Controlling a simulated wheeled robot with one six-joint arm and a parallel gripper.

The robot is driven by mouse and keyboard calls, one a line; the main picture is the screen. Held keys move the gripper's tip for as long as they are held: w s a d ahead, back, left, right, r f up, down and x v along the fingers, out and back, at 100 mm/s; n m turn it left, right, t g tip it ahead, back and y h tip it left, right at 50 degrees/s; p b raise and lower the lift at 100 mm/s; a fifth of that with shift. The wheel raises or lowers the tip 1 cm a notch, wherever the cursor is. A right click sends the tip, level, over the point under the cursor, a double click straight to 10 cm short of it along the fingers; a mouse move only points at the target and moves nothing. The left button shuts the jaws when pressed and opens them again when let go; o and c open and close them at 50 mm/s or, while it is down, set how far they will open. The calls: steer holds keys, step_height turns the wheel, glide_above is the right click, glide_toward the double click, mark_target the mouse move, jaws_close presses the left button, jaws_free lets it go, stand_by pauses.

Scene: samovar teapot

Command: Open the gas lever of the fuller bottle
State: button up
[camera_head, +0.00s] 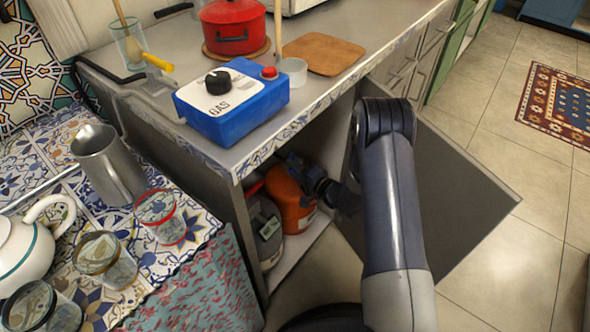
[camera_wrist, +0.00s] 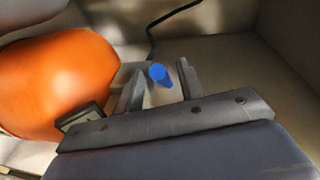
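An orange gas bottle (camera_head: 286,197) stands in the open cabinet under the counter, beside a grey bottle (camera_head: 263,222). The orange bottle also fills the left of the wrist view (camera_wrist: 58,78), with a small dark-framed gauge (camera_wrist: 80,118) at its lower right. My gripper (camera_head: 312,176) is inside the cabinet, in front of the orange bottle's upper part. In the wrist view its two fingers (camera_wrist: 159,82) are apart, with a small blue lever-like piece (camera_wrist: 158,74) showing between them. Whether they touch it cannot be told. The gauge readings are too small to read.
The counter edge (camera_head: 300,118) overhangs the cabinet opening. A blue gas box (camera_head: 235,112) with a knob, a red pot (camera_head: 232,26) and a wooden board (camera_head: 322,54) sit on top. The open cabinet door (camera_head: 455,195) stands right of my arm. A tiled table with cups is at left.

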steer(key=p+v, duration=0.2)
steer(key=v, duration=0.8)
steer(key=shift+s+d, duration=0.25)
